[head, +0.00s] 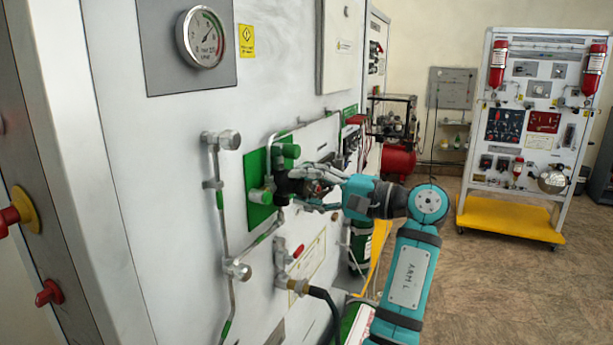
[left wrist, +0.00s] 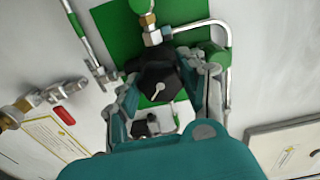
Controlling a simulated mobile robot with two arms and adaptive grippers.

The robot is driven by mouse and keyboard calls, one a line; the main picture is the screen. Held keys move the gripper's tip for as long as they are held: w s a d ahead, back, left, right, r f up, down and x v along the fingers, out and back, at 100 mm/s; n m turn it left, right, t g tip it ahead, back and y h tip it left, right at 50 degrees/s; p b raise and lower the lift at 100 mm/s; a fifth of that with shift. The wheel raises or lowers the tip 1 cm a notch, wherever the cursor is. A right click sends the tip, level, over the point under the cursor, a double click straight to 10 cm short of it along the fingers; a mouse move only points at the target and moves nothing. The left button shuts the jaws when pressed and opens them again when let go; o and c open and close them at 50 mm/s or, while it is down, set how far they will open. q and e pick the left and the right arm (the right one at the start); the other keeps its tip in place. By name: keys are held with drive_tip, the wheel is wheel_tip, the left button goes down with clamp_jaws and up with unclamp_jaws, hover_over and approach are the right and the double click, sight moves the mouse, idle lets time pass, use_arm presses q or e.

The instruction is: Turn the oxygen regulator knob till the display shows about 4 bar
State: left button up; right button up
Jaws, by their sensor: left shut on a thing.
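The black regulator knob (left wrist: 158,82) sits on a green backing plate (left wrist: 100,18) and carries a white pointer line. In the left wrist view, my left gripper (left wrist: 165,85) is shut on the knob, with one finger on each side. In the head view, the knob (head: 284,184) is partly hidden by my left gripper (head: 300,184), which reaches it from the right. A round pressure gauge (head: 202,38) with a green and red arc is mounted higher on the white panel. Its needle leans up and right; its numbers are too small to read. My right gripper is not in view.
Metal pipes and fittings (head: 238,269) run beside and below the green plate. A red-handled valve (head: 297,252) and a black hose (head: 328,305) sit below the gripper. A rack on a yellow base (head: 510,218) stands far right, with open floor before it.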

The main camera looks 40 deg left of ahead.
use_arm(q)
drive_tip(key=shift+r+m+p, duration=0.1)
drive_tip(key=shift+m+p, duration=0.25)
drive_tip(key=shift+m, duration=0.15)
drive_tip(key=o, duration=1.2)
drive_tip(key=v, duration=1.2)
drive_tip(key=shift+d, duration=0.1)
